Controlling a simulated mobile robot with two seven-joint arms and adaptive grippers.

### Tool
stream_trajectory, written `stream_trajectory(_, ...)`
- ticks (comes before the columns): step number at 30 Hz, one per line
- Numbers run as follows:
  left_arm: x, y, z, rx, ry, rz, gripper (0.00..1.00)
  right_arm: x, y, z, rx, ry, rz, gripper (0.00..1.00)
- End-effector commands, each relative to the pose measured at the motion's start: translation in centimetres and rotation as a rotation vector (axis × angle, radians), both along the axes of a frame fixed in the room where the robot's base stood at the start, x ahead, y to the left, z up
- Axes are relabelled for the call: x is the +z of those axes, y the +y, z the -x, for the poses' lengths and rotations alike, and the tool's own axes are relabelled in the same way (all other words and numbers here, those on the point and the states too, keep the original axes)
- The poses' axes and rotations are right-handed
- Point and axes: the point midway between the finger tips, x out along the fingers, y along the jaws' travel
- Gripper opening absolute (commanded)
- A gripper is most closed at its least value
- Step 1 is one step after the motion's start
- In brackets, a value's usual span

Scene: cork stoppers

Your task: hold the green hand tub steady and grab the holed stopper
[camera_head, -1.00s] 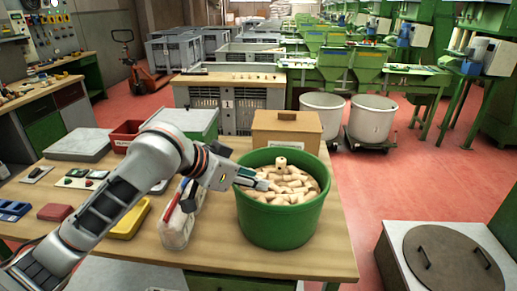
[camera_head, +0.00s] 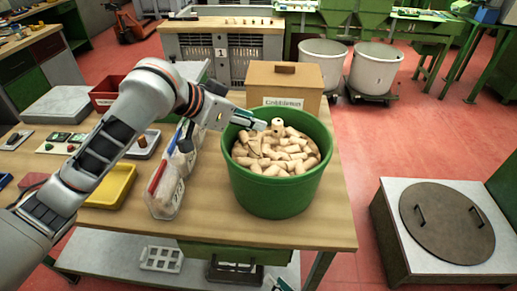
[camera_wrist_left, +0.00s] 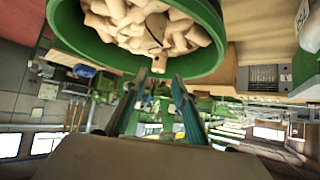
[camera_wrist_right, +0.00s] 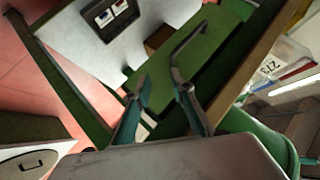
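The green tub (camera_head: 275,196) stands on the wooden table, full of loose cork stoppers (camera_head: 270,158). The holed stopper (camera_head: 278,128) stands upright on top of the heap, its dark hole facing up. My left gripper (camera_head: 262,124) reaches over the tub's left rim, just left of the holed stopper. In the left wrist view its fingers (camera_wrist_left: 158,98) are apart, with the holed stopper (camera_wrist_left: 159,66) beyond the gap. My right gripper (camera_head: 282,285) shows only partly at the bottom edge, below the table. In the right wrist view its fingers (camera_wrist_right: 163,100) are open and empty.
A cardboard-coloured box (camera_head: 284,84) stands behind the tub. A clear bin (camera_head: 164,192) and a yellow tray (camera_head: 112,188) lie left of it. The table's right edge is close to the tub. A green drawer with a handle (camera_wrist_right: 188,45) shows in the right wrist view.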

Motion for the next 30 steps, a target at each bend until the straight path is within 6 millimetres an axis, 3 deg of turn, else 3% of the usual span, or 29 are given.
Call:
stream_trajectory(1, 0.0, 0.0, 0.0, 0.0, 0.0, 0.0, 0.28, 1.3, 2.6, 0.3, 0.0, 0.043, -0.09, 0.23)
stream_trajectory(4, 0.0, 0.0, 0.0, 0.0, 0.0, 0.0, 0.28, 4.0, 7.3, 1.0, 0.012, 0.133, -0.252, 0.23)
stream_trajectory(6, 0.0, 0.0, 0.0, 0.0, 0.0, 0.0, 0.28, 6.2, 10.0, -0.1, 0.06, 0.142, -0.315, 0.23)
stream_trajectory(12, 0.0, 0.0, 0.0, 0.0, 0.0, 0.0, 0.28, 11.6, 15.5, -2.6, 0.23, 0.091, -0.369, 0.23)
stream_trajectory(21, 0.0, 0.0, 0.0, 0.0, 0.0, 0.0, 0.28, 19.0, 22.0, -3.2, 0.51, 0.026, -0.381, 0.23)
stream_trajectory(30, 0.0, 0.0, 0.0, 0.0, 0.0, 0.0, 0.28, 24.1, 26.0, -1.3, 0.793, -0.025, -0.298, 0.23)
